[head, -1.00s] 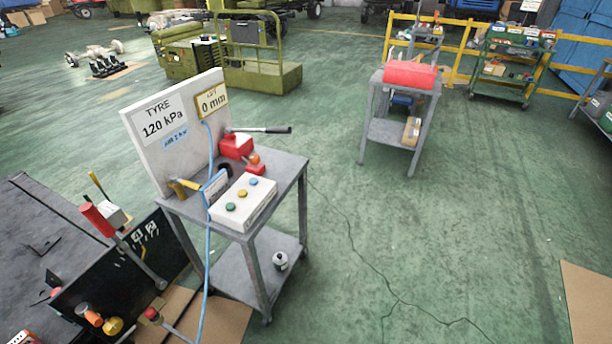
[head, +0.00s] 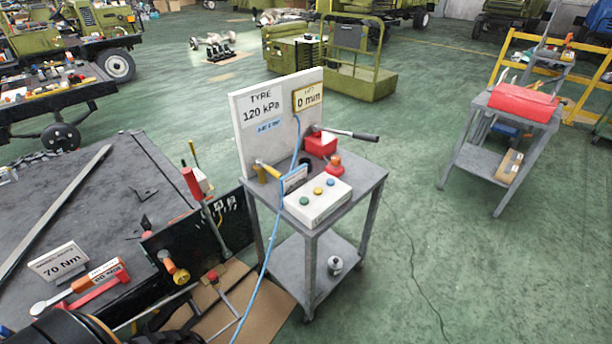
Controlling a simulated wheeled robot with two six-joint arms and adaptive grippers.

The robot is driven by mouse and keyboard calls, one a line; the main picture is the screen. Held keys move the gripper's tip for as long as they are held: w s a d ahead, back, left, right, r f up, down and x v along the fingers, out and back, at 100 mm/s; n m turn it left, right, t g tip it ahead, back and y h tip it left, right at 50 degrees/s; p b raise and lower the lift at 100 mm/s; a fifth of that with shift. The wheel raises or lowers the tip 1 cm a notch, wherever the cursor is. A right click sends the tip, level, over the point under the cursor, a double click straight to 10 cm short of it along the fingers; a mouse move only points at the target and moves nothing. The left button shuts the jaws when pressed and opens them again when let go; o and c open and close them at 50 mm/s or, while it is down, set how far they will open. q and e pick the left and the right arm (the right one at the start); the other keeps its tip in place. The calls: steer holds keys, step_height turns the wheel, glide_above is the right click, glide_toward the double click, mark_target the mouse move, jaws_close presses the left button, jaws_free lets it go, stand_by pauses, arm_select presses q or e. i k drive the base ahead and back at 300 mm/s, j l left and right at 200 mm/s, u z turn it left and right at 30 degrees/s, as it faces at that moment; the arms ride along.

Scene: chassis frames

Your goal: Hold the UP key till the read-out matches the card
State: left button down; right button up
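A white key box (head: 318,207) with green, yellow and blue round buttons lies on a grey trolley (head: 352,203); I cannot read any key label. A white board (head: 248,140) stands at the trolley's back. It bears a plate reading "TYRE 120 kPa" (head: 262,108) and a yellow-framed plate reading "0 mm" (head: 308,97). A small blue label (head: 269,127) sits below the tyre plate, its text too small to read surely. A blue-edged card (head: 293,180) stands beside the key box, its face unreadable. Neither gripper is recognisable in view.
A red jack-like tool (head: 320,143) with a long handle lies on the trolley. A blue hose (head: 266,265) hangs down its left side. A dark bench (head: 80,210) with tools and a "70 Nm" card (head: 58,262) is left.

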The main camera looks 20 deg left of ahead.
mark_target(303, 200)
steer(key=i+l+u, duration=0.15)
steer(key=u, duration=0.25)
steer(key=i+l+u, duration=0.1)
steer(key=l+u, duration=0.6)
steer(key=u, duration=0.15)
steer(key=i+l, duration=0.05)
